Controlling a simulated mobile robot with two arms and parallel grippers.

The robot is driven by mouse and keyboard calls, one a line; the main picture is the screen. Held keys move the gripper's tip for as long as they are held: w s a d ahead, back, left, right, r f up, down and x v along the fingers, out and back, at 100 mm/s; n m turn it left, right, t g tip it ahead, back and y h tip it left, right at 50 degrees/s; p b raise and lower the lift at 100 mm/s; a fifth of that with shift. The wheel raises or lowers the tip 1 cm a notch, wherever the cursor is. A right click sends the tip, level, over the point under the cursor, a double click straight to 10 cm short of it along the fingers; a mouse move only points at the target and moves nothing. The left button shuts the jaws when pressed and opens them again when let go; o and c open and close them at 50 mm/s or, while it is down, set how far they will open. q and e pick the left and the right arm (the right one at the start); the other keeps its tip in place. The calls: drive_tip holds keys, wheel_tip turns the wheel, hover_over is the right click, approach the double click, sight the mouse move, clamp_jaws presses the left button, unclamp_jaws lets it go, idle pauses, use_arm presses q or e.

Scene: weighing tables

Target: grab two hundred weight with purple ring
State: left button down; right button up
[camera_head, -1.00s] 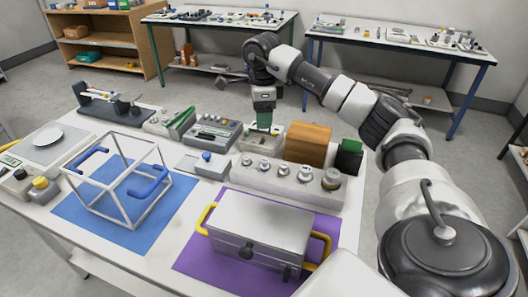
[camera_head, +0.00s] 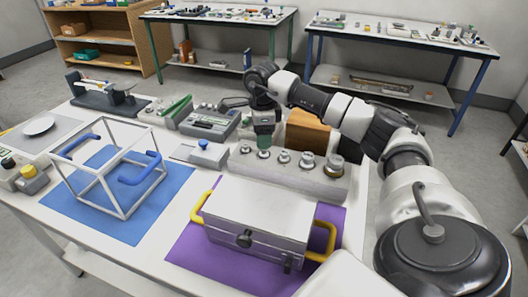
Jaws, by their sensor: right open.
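A grey weight block (camera_head: 290,178) holds a row of several silver knobbed weights, growing larger toward the right. The smallest weight (camera_head: 245,148) is at the left end and the largest weight (camera_head: 335,166) at the right end. Two middle weights (camera_head: 284,157) (camera_head: 307,161) stand between. A purple ring or a number is too small to make out on any weight. My right gripper (camera_head: 264,146) is open and points down over the left part of the row, close to the second weight from the left. Its fingertips are small, and contact cannot be told. My left gripper is out of view.
A wooden block (camera_head: 307,132) stands behind the row, partly hidden by my right arm. A metal box (camera_head: 258,215) with yellow handles sits on a purple mat (camera_head: 195,243) in front. A white frame (camera_head: 103,180) with blue handles stands on a blue mat at left.

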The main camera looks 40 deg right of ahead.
sight(264, 154)
drive_tip(key=f, duration=0.4)
drive_tip(key=shift+s+d+f, duration=0.1)
drive_tip(key=shift+s+f, duration=0.1)
drive_tip(key=shift+f, duration=0.15)
clamp_jaws()
drive_tip(key=shift+r, duration=0.1)
